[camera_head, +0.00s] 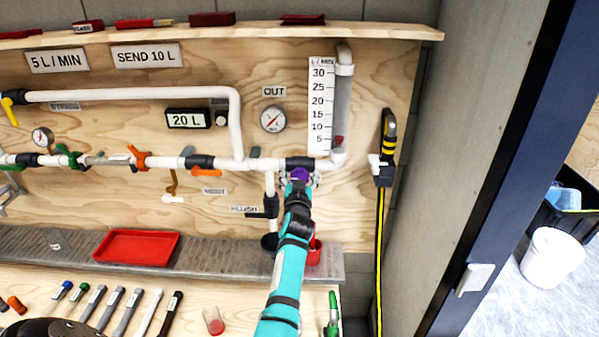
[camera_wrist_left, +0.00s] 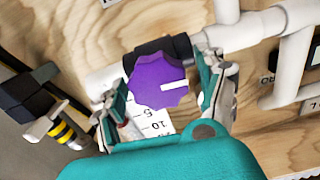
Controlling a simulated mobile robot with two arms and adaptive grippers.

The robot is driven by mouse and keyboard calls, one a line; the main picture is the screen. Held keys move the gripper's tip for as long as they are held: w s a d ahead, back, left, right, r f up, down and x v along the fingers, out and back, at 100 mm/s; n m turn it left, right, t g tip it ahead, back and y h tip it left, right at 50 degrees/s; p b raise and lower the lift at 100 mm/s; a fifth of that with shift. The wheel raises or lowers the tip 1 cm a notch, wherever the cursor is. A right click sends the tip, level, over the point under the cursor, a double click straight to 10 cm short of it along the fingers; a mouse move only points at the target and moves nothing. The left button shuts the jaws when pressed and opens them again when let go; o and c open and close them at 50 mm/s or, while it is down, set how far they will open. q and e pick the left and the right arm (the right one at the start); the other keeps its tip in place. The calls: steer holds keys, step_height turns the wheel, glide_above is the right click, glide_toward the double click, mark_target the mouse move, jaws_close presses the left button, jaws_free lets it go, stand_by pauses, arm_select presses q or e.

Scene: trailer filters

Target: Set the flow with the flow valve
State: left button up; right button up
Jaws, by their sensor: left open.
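The flow valve has a purple knob (camera_head: 300,174) on the white pipe, low at the right of the wooden board. In the left wrist view the knob (camera_wrist_left: 155,84) is lobed, with a white mark pointing right. My left gripper (camera_head: 299,181) is at the knob; in the wrist view its open fingers (camera_wrist_left: 160,88) stand either side of it, and I cannot tell whether they touch it. The flow meter's clear tube (camera_head: 342,105) stands above, beside an L/MIN scale (camera_head: 320,104). Its red float (camera_head: 339,140) sits low, near the 5 mark.
A "5 L/MIN" sign (camera_head: 57,61) and a "SEND 10 L" sign (camera_head: 147,56) hang on the board. A display (camera_head: 188,119) reads 20 L. A red tray (camera_head: 136,247) lies on the grey shelf. A black-yellow device (camera_head: 386,150) hangs right of the meter.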

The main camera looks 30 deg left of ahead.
arm_select(q)
steer(key=shift+s+d+r, duration=0.1)
steer(key=shift+s+d, duration=0.05)
steer(key=shift+c, duration=1.1)
steer(key=c, duration=1)
steer(key=shift+o, duration=0.2)
steer(key=shift+m+b, duration=0.55)
steer(key=shift+m, duration=0.55)
arm_select(e)
steer(key=shift+s+d+f, duration=0.1)
steer(key=shift+s+f, duration=0.05)
steer(key=shift+f, duration=0.45)
